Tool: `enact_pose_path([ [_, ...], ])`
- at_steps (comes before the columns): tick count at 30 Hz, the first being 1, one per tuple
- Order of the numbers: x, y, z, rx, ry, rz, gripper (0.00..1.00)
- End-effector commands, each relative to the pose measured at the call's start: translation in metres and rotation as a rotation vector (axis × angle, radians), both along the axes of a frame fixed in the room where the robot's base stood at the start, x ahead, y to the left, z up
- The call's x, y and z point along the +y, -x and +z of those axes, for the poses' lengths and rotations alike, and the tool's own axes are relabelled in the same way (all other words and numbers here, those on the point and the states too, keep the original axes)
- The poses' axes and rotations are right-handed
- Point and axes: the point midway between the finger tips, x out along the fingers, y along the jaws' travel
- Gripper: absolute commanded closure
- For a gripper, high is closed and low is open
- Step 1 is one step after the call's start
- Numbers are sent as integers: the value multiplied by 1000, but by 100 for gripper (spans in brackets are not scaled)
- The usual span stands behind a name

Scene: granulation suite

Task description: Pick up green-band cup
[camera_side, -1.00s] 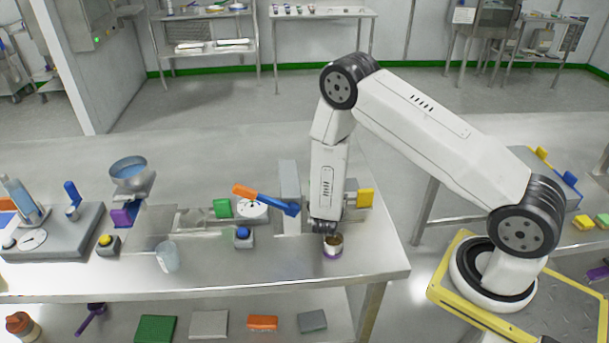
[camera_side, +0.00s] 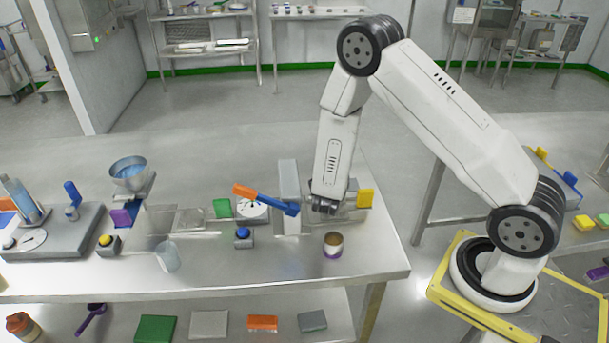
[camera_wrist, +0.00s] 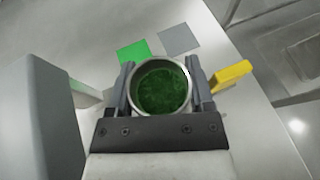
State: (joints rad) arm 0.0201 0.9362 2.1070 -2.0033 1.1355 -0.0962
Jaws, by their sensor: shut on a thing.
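My gripper (camera_side: 325,207) is above the right part of the steel bench, just right of a grey upright panel. In the wrist view my gripper (camera_wrist: 159,68) is shut on a round metal-rimmed cup (camera_wrist: 160,90) with green contents, its fingers on either side. The cup's outer band is hidden in that view, and in the side view I cannot make the cup out behind the gripper. Another cup with a purple band (camera_side: 333,245) stands upright on the bench in front of the gripper, apart from it.
The grey panel (camera_side: 289,190) is close on the left, with an orange-and-blue handle (camera_side: 265,199) beside it. A yellow tab (camera_side: 365,198) is close on the right. A blue button box (camera_side: 243,238) and clear beaker (camera_side: 167,256) stand further left. The front right bench corner is clear.

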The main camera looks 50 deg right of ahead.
Motion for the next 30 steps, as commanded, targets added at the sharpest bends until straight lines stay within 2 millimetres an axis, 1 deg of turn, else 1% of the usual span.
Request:
enact_pose_path([
  [1,0,0,7,-3,0,0,100],
  [6,0,0,23,-2,0,0,100],
  [12,0,0,33,-1,0,0,100],
  [30,0,0,34,0,0,0,100],
])
